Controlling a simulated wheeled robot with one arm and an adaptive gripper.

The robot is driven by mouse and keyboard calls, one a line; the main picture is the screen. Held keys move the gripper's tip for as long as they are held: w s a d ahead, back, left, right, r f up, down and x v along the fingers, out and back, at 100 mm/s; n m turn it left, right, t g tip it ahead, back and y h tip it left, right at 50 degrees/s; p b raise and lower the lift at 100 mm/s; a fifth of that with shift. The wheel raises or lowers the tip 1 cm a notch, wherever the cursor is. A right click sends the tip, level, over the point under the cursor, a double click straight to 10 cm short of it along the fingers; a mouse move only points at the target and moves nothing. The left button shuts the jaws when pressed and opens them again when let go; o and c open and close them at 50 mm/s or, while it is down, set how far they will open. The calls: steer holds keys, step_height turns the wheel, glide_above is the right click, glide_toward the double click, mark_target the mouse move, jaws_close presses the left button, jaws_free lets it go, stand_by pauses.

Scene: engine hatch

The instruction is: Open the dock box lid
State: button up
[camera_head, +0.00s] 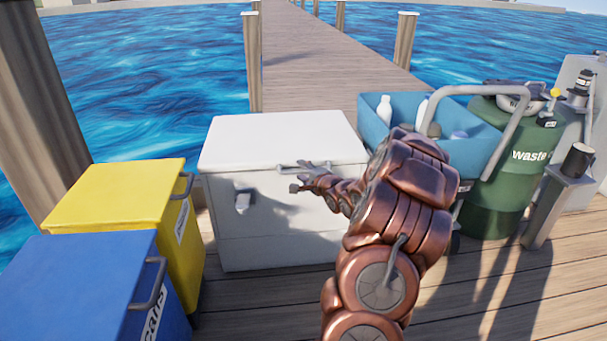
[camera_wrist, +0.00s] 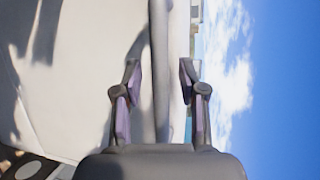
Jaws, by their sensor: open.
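The white dock box (camera_head: 285,235) stands in the middle of the head view with its lid (camera_head: 275,140) down. My gripper (camera_head: 306,172) is open at the handle, on the front side of the box. Whether the fingers touch the handle cannot be told. My arm hides the box's right front.
A yellow bin (camera_head: 115,192) and a blue bin (camera_head: 85,280) stand left of the box. A blue cart (camera_head: 470,155) with bottles and a green waste drum (camera_head: 500,200) stand at the right. Wooden posts (camera_head: 404,40) and water lie behind.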

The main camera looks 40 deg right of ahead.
steer(key=shift+c, duration=0.3)
jaws_close()
stand_by(0.4)
